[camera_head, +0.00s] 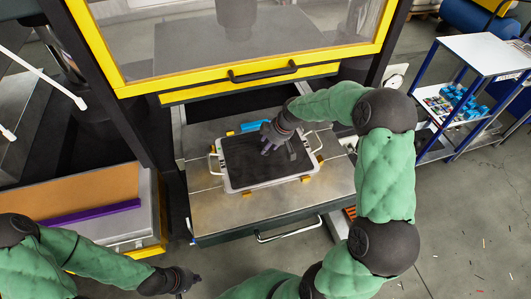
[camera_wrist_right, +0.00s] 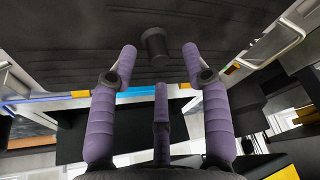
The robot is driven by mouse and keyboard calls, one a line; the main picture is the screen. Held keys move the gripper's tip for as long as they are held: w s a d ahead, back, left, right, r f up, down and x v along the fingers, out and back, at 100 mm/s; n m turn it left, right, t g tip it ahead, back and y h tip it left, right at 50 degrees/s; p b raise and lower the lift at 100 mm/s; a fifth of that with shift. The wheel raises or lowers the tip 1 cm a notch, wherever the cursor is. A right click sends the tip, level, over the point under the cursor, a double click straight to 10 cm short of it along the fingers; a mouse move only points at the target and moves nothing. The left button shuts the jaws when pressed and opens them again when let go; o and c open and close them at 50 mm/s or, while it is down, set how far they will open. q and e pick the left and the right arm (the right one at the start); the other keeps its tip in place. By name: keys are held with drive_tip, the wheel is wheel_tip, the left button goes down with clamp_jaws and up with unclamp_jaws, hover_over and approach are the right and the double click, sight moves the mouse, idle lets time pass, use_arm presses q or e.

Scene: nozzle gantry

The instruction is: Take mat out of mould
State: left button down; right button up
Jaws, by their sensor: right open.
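The mould (camera_head: 228,182) is a pale-rimmed rectangular tray with handles on its sides, on a metal table. The dark mat (camera_head: 250,172) lies flat inside it; it also fills the upper part of the right wrist view (camera_wrist_right: 80,45). A short dark cylinder (camera_wrist_right: 154,46) shows against the mat. My right gripper (camera_head: 272,137) is over the far part of the mould in the head view. In the right wrist view its purple fingers (camera_wrist_right: 160,62) are spread and empty, apart from the cylinder. My left gripper (camera_head: 186,281) is low at the left, away from the mould; its finger opening is unclear.
A yellow-framed window with a black handle (camera_head: 262,71) rises behind the mould. A drawer-like handle (camera_head: 288,231) is on the table's front. An orange-topped bench (camera_head: 75,195) with a purple strip stands left. A white-topped cart (camera_head: 485,53) with blue items is at right.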

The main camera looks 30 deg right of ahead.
drive_tip(key=shift+x, duration=1.15)
drive_tip(key=shift+w, duration=0.1)
clamp_jaws()
drive_tip(key=shift+r, duration=0.1)
